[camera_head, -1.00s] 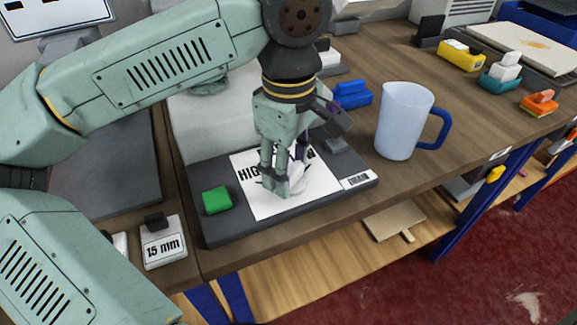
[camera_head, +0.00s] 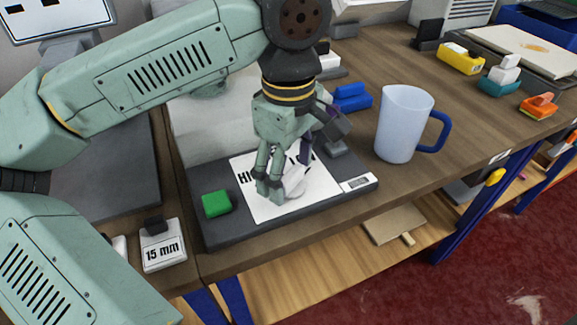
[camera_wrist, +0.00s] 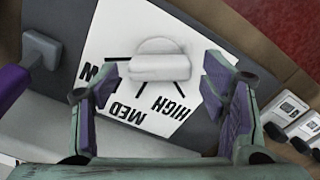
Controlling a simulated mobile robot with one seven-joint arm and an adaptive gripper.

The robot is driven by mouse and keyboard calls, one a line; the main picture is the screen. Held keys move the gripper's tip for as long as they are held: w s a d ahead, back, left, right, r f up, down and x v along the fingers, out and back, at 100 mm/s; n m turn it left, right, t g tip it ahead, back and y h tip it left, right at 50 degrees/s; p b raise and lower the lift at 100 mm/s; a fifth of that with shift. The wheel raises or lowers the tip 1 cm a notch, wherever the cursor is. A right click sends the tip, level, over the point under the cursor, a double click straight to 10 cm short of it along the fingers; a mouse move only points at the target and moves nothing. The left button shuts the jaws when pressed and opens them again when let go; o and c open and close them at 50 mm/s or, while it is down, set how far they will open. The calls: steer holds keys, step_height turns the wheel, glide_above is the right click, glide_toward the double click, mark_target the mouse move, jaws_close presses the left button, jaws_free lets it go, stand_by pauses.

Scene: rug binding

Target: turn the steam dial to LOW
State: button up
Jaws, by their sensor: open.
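The steam dial is a white round knob with a raised bar grip (camera_wrist: 158,67), on a white label plate (camera_wrist: 150,35). In the wrist view the plate reads MED and HIGH, and a third word at left is partly covered by a finger. Black tick marks fan out from the knob. My gripper (camera_wrist: 162,78) is open, with one finger on each side of the knob and gaps visible between fingers and bar. In the head view my gripper (camera_head: 268,187) is low over the plate and partly hides the knob (camera_head: 295,182). I cannot tell which mark the dial points to.
The plate lies on a dark grey base with a green button (camera_head: 216,203) and a small label (camera_head: 357,183). A blue-handled jug (camera_head: 404,122) stands to the right. A 15 mm block (camera_head: 162,245) is at left. The bench's front edge is close.

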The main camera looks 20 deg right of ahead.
mark_target(289, 173)
step_height(289, 173, up, 12)
stand_by(0.6)
steer(key=shift+s, duration=0.1)
stand_by(0.4)
